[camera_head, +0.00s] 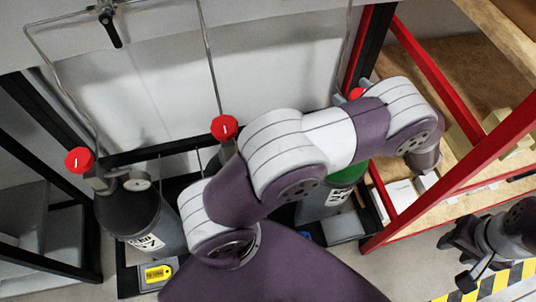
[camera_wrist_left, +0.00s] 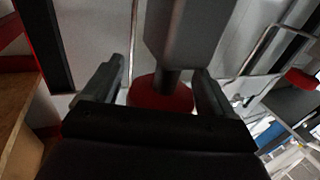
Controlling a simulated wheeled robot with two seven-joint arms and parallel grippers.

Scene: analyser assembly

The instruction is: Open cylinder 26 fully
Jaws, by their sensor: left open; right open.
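Three red valve knobs show in the head view: a left knob (camera_head: 78,160), a middle knob (camera_head: 224,127) and a right knob (camera_head: 357,93) partly behind my left arm. The right knob stands above a green-shouldered cylinder (camera_head: 340,185). I cannot read which cylinder is number 26. In the left wrist view my left gripper (camera_wrist_left: 158,92) is open, with a finger on each side of a red knob (camera_wrist_left: 160,98), apparently the right one. Contact is unclear. My right gripper (camera_head: 459,262) is open and empty at the lower right.
A dark cylinder (camera_head: 135,215) stands at the left, with a yellow tag (camera_head: 157,273) near its foot. A red-framed shelf (camera_head: 445,205) with wooden boards and white boxes is close on the right. Thin pipes run up the pale wall (camera_head: 285,55) behind.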

